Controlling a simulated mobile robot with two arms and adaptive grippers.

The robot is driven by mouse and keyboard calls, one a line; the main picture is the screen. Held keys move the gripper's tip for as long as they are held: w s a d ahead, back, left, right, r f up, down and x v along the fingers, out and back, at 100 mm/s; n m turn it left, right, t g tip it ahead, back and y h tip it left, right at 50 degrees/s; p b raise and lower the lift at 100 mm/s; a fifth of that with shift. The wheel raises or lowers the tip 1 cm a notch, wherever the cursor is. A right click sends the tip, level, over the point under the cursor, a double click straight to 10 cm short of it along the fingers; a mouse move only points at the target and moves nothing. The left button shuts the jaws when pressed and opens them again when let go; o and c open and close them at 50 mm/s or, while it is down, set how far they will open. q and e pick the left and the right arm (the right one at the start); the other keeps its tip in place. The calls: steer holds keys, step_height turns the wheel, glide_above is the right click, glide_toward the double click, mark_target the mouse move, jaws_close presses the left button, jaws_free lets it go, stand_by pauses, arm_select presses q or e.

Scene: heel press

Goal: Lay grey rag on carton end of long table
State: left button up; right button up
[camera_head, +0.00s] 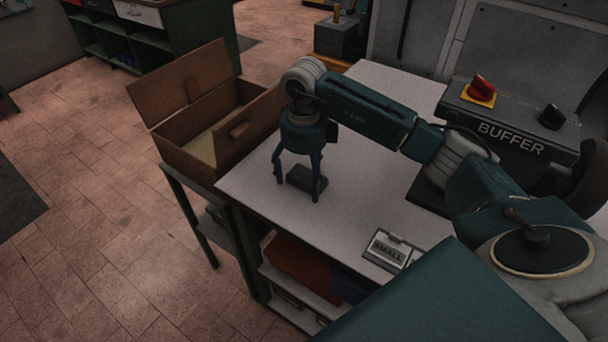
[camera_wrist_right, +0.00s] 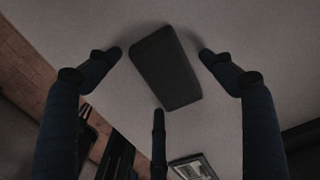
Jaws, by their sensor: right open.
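A dark grey flat rectangular piece (camera_head: 301,179) lies on the pale top of the long table (camera_head: 365,200), near its left end by the carton. It may be the folded grey rag; its material is too dark to tell. In the right wrist view the same piece (camera_wrist_right: 165,67) lies between the fingers. My right gripper (camera_head: 297,188) points down over it, open, with its fingers spread around it and not closed on it. The open brown carton (camera_head: 210,140) stands just left of the table's end. My left gripper is not in view.
The buffer machine (camera_head: 510,135), with a red knob, stands at the right. Folded orange cloth (camera_head: 300,262) sits on the shelf below. The tabletop behind my gripper is clear.

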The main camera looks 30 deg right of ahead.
mark_target(304, 179)
steer(key=shift+r, duration=0.3)
steer(key=shift+w+r, duration=0.1)
steer(key=shift+r, duration=0.15)
step_height(304, 179, up, 11)
steer(key=b, duration=0.2)
